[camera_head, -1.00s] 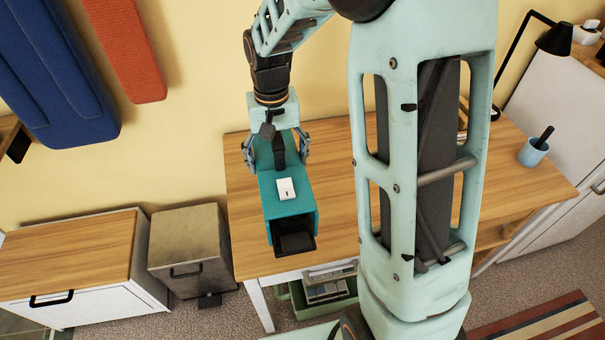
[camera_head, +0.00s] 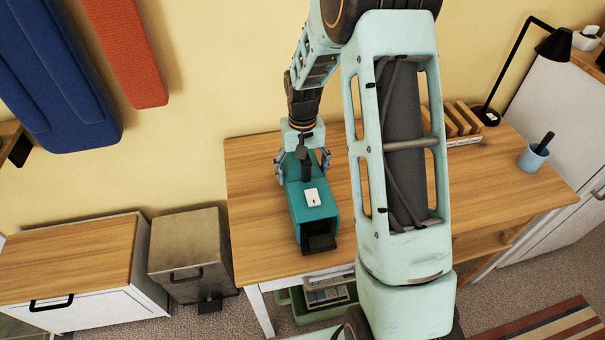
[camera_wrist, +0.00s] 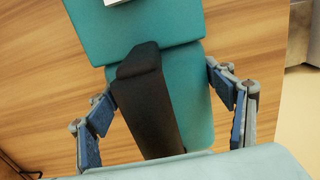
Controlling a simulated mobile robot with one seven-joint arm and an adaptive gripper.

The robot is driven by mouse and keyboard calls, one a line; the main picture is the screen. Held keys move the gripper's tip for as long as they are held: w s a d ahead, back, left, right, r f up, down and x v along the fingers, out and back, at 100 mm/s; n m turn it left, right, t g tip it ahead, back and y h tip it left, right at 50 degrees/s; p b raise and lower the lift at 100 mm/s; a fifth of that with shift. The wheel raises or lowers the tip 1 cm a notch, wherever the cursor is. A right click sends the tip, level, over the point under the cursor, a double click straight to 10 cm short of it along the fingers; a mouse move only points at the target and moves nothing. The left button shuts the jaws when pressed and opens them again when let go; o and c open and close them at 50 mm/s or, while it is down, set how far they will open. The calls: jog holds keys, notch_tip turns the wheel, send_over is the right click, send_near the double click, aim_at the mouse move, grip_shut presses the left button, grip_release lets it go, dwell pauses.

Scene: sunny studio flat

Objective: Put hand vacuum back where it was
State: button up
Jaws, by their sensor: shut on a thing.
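The hand vacuum (camera_head: 325,211) is a teal, boxy body with a black front opening, a white patch on top and a black handle. My gripper (camera_head: 303,163) is shut on it at its rear end. The vacuum is over the left part of the wooden desk (camera_head: 255,240), with its black opening towards the desk's front edge. I cannot tell whether it touches the desktop. In the wrist view the black handle (camera_wrist: 147,105) and teal body (camera_wrist: 145,30) lie between my blue-padded fingers (camera_wrist: 165,110).
A wooden organiser (camera_head: 460,122), a black lamp (camera_head: 553,45) and a blue cup (camera_head: 533,155) stand at the desk's right. A metal bin (camera_head: 188,250) and a cabinet (camera_head: 70,260) stand left of it. A green crate (camera_head: 318,310) sits below. Bare desktop surrounds the vacuum.

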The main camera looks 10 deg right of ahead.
jog(key=shift+f, duration=0.2)
jog(key=shift+f, duration=0.15)
jog(key=o, duration=1.1)
notch_tip(320, 180, up, 12)
jog(key=shift+r, duration=0.15)
